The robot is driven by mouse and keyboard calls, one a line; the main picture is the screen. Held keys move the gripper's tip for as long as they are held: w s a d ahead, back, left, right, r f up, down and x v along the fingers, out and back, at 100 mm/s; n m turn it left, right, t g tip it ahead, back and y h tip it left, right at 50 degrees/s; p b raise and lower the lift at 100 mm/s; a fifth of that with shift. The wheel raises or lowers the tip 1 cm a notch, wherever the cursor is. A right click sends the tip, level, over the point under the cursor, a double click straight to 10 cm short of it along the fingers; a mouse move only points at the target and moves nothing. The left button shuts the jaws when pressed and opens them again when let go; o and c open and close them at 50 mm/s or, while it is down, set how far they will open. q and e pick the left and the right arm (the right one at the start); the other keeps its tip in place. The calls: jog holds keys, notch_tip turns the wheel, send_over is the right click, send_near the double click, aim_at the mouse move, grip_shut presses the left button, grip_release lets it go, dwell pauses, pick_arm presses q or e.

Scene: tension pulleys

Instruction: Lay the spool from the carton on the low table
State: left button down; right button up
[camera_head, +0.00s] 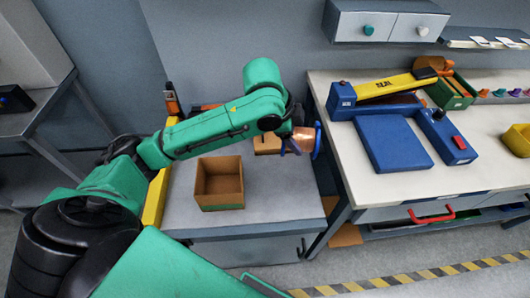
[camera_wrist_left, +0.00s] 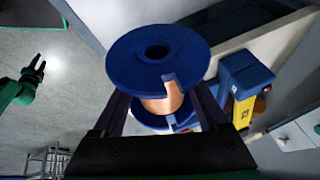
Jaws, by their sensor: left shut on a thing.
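The spool has blue flanges and copper-coloured wire. It shows in the head view (camera_head: 305,139) at the end of my left arm, and large in the left wrist view (camera_wrist_left: 158,55). My left gripper (camera_wrist_left: 160,105) is shut on the spool, a finger on each side of its wound middle. It holds the spool above the back right of the low table (camera_head: 285,207). The open brown carton (camera_head: 222,183) stands on that table, left of the spool, and looks empty. My right gripper (camera_wrist_left: 38,66) shows small at the left of the wrist view, apart from everything, its fingers seemingly spread.
A workbench (camera_head: 455,183) with a blue and yellow device (camera_head: 392,140) stands close on the right. A small brown box (camera_head: 267,144) sits behind the carton. The table's front right is clear.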

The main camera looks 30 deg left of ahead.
pick_arm(q)
notch_tip(320, 180, down, 4)
jog(key=shift+w+d, duration=0.1)
jog(key=shift+w, duration=0.05)
jog(key=f, duration=1.6)
jog(key=shift+w+f, duration=0.1)
jog(key=shift+w, duration=0.1)
pick_arm(e)
jog(key=shift+w+d+f, duration=0.15)
jog(key=shift+w+d, duration=0.15)
jog(key=shift+w, duration=0.15)
pick_arm(q)
grip_release()
jog(key=shift+s+f, duration=0.1)
jog(key=shift+f, duration=0.05)
